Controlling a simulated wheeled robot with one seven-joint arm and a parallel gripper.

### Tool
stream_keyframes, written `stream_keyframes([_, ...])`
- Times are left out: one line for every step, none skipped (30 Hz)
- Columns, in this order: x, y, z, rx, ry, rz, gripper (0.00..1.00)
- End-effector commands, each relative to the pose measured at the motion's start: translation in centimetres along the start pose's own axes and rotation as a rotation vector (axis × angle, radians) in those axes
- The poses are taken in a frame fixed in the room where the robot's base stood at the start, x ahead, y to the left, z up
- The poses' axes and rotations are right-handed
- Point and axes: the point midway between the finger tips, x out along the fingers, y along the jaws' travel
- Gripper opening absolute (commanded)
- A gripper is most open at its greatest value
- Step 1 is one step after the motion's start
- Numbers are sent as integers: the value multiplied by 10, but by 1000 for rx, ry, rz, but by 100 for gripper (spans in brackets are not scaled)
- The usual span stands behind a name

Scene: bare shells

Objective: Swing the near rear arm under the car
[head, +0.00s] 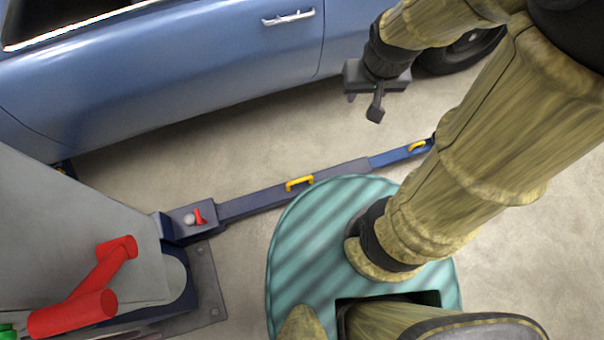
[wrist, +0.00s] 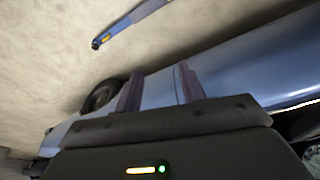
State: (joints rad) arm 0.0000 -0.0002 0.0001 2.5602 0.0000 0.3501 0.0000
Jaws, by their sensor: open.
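The near rear arm (head: 345,171) of the lift is a long dark-blue bar low over the floor, with a brighter blue outer section. It runs from its pivot (head: 180,222) at left up to the right, beside the car (head: 200,70) rather than under it. My own arm hides the tip's end there; the wrist view shows the outer section (wrist: 125,25). My gripper (head: 363,103) is open and empty, above the floor between car and bar. Its fingers (wrist: 160,70) show against the car.
A grey lift column (head: 75,230) with a red lever (head: 90,285) stands at lower left. A small red lever (head: 199,216) is on the pivot. The car's wheel (head: 465,50) is beyond my gripper. Bare floor (head: 220,145) lies between the bar and the car.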

Motion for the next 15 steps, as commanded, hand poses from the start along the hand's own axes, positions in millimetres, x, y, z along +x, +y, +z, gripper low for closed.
stream_keyframes([1, 0, 0, 1, 0, 0, 41])
stream_keyframes([3, 0, 0, 3, -1, -1, 41])
stream_keyframes([7, 0, 1, 8, -4, -3, 41])
stream_keyframes([11, -1, 1, 14, -6, -5, 41])
stream_keyframes([16, -1, 2, 21, -9, -7, 41])
stream_keyframes([24, -2, 3, 32, -15, -11, 41])
stream_keyframes([31, -2, 4, 43, -20, -15, 41])
stream_keyframes([39, -2, 5, 57, -26, -19, 41])
stream_keyframes([51, -2, 6, 78, -35, -25, 41])
stream_keyframes([61, -3, 7, 94, -42, -30, 41])
stream_keyframes([72, -5, 8, 112, -50, -37, 41])
stream_keyframes([85, -6, 9, 135, -60, -45, 41])
stream_keyframes([96, -8, 10, 153, -68, -51, 41])
stream_keyframes([106, -10, 11, 172, -75, -57, 41])
stream_keyframes([120, -11, 12, 198, -86, -65, 41])
